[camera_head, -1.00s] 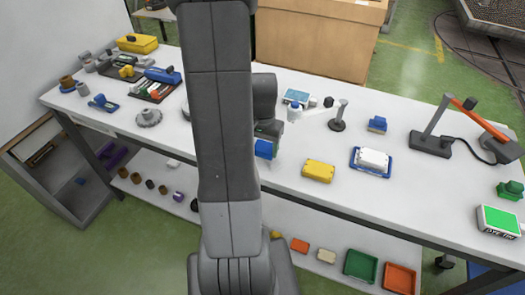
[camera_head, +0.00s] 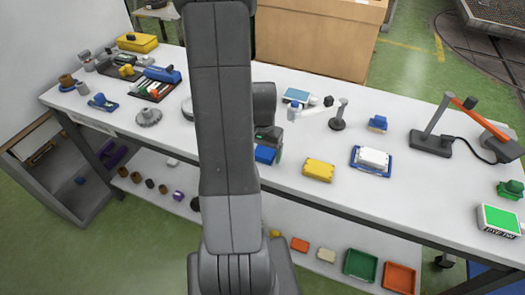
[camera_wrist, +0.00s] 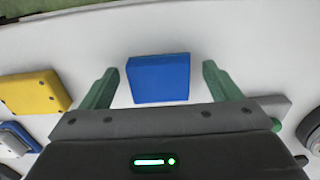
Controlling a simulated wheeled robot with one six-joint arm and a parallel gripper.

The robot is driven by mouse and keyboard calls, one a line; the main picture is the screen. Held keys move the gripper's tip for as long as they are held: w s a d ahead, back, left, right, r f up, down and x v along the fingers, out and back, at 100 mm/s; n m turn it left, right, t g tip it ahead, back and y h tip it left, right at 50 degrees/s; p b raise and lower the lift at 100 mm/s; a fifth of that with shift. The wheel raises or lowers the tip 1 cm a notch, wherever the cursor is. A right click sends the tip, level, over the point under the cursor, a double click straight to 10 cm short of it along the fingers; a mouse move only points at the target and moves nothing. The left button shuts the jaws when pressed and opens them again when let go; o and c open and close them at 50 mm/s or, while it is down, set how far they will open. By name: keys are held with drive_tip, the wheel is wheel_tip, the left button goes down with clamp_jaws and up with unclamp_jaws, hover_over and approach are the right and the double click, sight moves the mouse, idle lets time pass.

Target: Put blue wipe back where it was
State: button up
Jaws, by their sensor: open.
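The blue wipe (camera_wrist: 158,78) is a small blue block on the white table, in the wrist view between my gripper's two green fingers. My gripper (camera_wrist: 155,85) is open, with a gap between each finger and the wipe. In the head view the blue wipe (camera_head: 265,154) shows beside my arm, partly hidden by my gripper (camera_head: 270,145).
A yellow block (camera_head: 319,170) lies just right of my gripper. A white block on a blue-edged tray (camera_head: 356,171) lies farther right. A small blue item (camera_head: 377,123) and a lamp-like stand (camera_head: 431,143) are farther along the table (camera_head: 400,210). A shelf with coloured trays (camera_head: 361,264) is below.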

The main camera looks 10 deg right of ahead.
sight(263, 154)
drive_tip(key=shift+r, duration=0.1)
wheel_tip(263, 154, up, 12)
idle(0.5)
drive_tip(key=shift+r, duration=0.1)
idle(1.3)
